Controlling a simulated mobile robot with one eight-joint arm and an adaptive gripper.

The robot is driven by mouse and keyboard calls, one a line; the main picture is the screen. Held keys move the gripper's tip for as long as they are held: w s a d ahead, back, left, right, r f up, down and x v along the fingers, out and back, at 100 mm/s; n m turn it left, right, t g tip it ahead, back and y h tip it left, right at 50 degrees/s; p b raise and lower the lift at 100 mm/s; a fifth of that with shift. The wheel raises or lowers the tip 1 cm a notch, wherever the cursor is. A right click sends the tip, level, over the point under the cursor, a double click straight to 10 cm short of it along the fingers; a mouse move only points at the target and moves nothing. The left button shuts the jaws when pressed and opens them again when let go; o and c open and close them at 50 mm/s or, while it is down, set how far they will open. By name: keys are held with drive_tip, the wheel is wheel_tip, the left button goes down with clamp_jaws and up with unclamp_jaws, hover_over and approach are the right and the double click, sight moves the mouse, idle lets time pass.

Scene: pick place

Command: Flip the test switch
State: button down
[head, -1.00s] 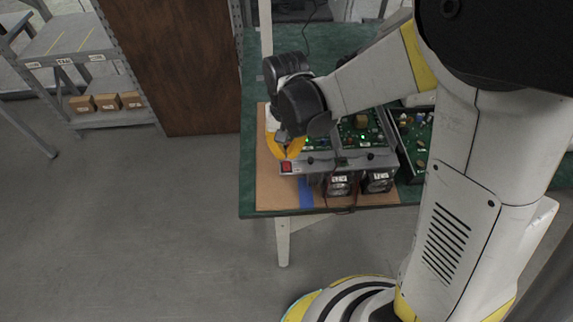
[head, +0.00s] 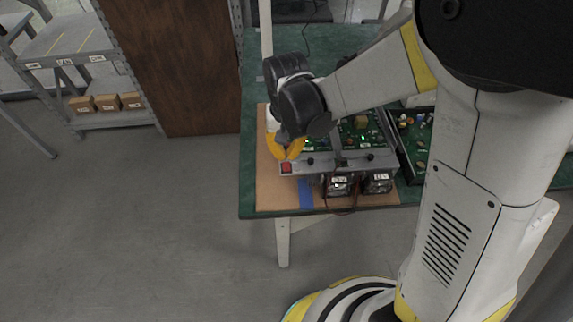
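The red test switch (head: 286,168) sits at the left end of the grey front panel of a test fixture (head: 320,163) on the bench. My gripper (head: 288,156) has yellow fingers and points down just above and behind the switch. The fingers look drawn together, with nothing seen between them. Their tips are very close to the switch; I cannot tell whether they touch it. The switch face shows in full, but its rocker position is too small to read. My wrist hides part of the fixture's back left.
The fixture holds green circuit boards (head: 361,137), with black fan-like units (head: 378,182) at its front. It stands on a brown mat (head: 270,195) on a green bench (head: 247,198). Shelves with small boxes (head: 108,102) stand at the far left. The floor left of the bench is clear.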

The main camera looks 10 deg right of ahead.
sight(286, 164)
drive_tip(key=shift+f+b, duration=1.55)
drive_tip(key=shift+f, duration=0.25)
idle(0.7)
drive_tip(key=shift+r, duration=0.1)
drive_tip(key=shift+r+p, duration=2.7)
drive_tip(key=shift+r, duration=0.8)
drive_tip(key=shift+f, duration=0.1)
drive_tip(key=s+d+r+t, duration=0.7)
drive_tip(key=s+d+r, duration=0.3)
drive_tip(key=d+r, duration=0.3)
drive_tip(key=shift+s+d+r, duration=0.25)
drive_tip(key=shift+s+r, duration=0.15)
drive_tip(key=shift+r, duration=0.35)
drive_tip(key=shift+n, duration=0.3)
